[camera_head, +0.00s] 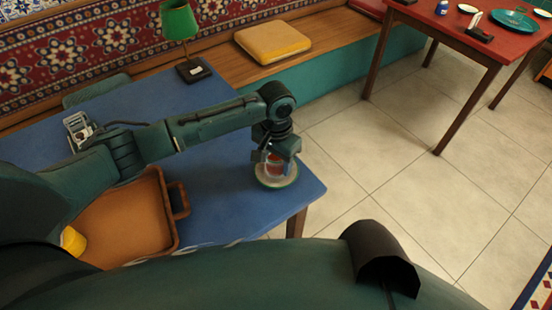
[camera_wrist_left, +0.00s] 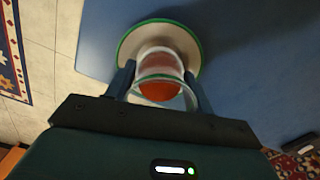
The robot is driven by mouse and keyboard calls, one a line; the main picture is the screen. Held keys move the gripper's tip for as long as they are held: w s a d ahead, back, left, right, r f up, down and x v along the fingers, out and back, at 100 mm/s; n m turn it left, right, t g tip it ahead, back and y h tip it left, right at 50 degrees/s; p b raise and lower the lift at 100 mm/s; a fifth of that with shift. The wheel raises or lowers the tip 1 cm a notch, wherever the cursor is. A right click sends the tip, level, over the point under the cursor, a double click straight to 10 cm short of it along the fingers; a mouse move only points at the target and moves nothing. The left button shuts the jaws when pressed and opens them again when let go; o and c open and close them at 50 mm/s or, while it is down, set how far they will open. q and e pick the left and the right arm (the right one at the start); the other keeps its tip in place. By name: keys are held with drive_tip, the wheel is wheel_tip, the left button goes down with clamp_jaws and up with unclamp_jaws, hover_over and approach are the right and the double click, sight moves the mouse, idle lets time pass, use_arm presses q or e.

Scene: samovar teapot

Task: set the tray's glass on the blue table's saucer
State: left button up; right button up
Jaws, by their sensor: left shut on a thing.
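My left gripper (camera_head: 276,157) is shut on a clear glass of reddish tea (camera_head: 274,167). In the left wrist view its two fingers (camera_wrist_left: 161,88) press on either side of the glass (camera_wrist_left: 160,88). The saucer (camera_head: 287,183), pale with a green rim, lies near the right corner of the blue table (camera_head: 218,210). The glass is upright over the saucer's middle; I cannot tell whether its base touches. The saucer shows beyond the glass in the left wrist view (camera_wrist_left: 189,42). The brown tray (camera_head: 130,222) is at the left of the table. My right gripper is out of view.
A yellow object (camera_head: 73,241) is at the tray's left side. A green lamp (camera_head: 180,24) stands at the table's far edge. A bench with a yellow cushion (camera_head: 272,42) is behind. A red table (camera_head: 470,30) with dishes stands at the far right. Tiled floor lies between.

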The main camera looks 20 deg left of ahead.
use_arm(q)
drive_tip(key=shift+f, duration=0.25)
drive_tip(key=o, duration=1.1)
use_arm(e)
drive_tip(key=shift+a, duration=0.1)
use_arm(q)
drive_tip(key=shift+r, duration=0.25)
wheel_tip(320, 180, up, 12)
drive_tip(key=shift+r+p, duration=0.1)
drive_tip(key=shift+p, duration=0.35)
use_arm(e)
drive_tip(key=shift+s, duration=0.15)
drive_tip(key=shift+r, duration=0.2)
